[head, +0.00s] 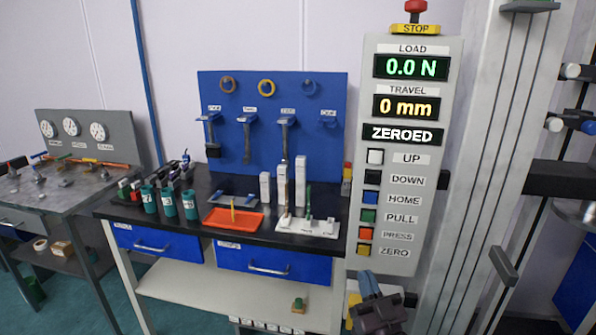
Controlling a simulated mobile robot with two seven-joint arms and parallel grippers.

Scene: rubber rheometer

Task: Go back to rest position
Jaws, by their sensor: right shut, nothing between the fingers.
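My right gripper (367,281) shows at the bottom of the head view, below the control panel (412,150). Its fingers point up and are shut with nothing seen between them. It is near the lower end of the panel, under the row of buttons; I cannot tell the exact gap. My left gripper is not in view. The panel displays read 0.0 N, 0 mm and ZEROED, with a red stop button (415,10) on top.
A black-topped bench (190,222) with blue drawers (275,263) stands left of the panel, holding teal cups (169,203), an orange tray (233,218) and a white plate (307,229). A blue tool board (265,135) stands behind. A grey machine column (505,130) rises at right.

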